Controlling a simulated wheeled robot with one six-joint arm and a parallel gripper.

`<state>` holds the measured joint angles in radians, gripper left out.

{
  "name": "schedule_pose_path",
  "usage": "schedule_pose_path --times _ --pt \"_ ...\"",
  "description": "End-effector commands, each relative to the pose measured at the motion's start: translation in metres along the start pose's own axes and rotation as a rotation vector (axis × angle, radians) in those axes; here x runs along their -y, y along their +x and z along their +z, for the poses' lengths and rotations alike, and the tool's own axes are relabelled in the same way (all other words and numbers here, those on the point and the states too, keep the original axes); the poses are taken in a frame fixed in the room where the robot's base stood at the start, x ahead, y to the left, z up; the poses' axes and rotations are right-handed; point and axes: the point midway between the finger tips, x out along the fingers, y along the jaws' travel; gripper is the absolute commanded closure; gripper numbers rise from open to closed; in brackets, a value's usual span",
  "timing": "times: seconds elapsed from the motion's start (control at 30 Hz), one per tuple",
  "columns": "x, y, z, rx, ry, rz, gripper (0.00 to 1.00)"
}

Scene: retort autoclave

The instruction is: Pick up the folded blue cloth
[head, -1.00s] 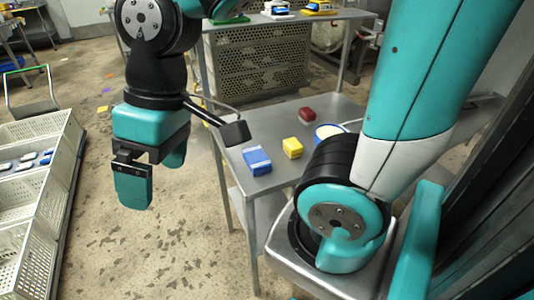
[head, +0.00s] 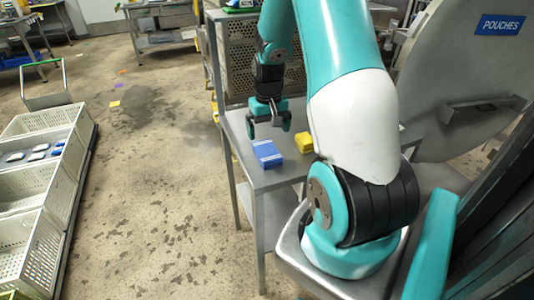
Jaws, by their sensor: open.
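The folded blue cloth (head: 267,154) lies flat on the metal table, near its left edge, with a pale stripe on it. My gripper (head: 268,132) is open and empty, pointing down over the table. In the picture it is just above and behind the cloth, apart from it. Its exact height over the table is hard to tell.
A yellow folded cloth (head: 304,142) lies right of the blue one, partly beside my arm. The metal table (head: 236,128) has bare room at its left. White crates (head: 40,160) stand on the floor at left. A large round door (head: 465,80) stands at right.

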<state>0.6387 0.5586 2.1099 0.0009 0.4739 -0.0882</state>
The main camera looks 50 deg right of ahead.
Motion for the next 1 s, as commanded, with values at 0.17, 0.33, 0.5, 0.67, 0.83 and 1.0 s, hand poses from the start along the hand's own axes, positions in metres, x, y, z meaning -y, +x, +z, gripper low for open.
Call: schedule_pose_path --times 0.17,0.33,0.5,0.67,0.83,1.0 --pt "0.001 0.031 0.000 0.003 -0.001 -0.001 0.01" --pt "0.001 0.042 0.000 0.000 -0.001 -0.001 0.01" --pt "0.000 0.062 0.000 0.004 -0.001 -0.001 0.01" --pt "0.000 0.085 -0.001 0.002 -0.001 -0.001 0.01" --pt "0.000 0.093 -0.001 -0.001 -0.001 -0.001 0.01" --pt "0.000 0.092 -0.001 -0.001 -0.001 -0.001 0.06"
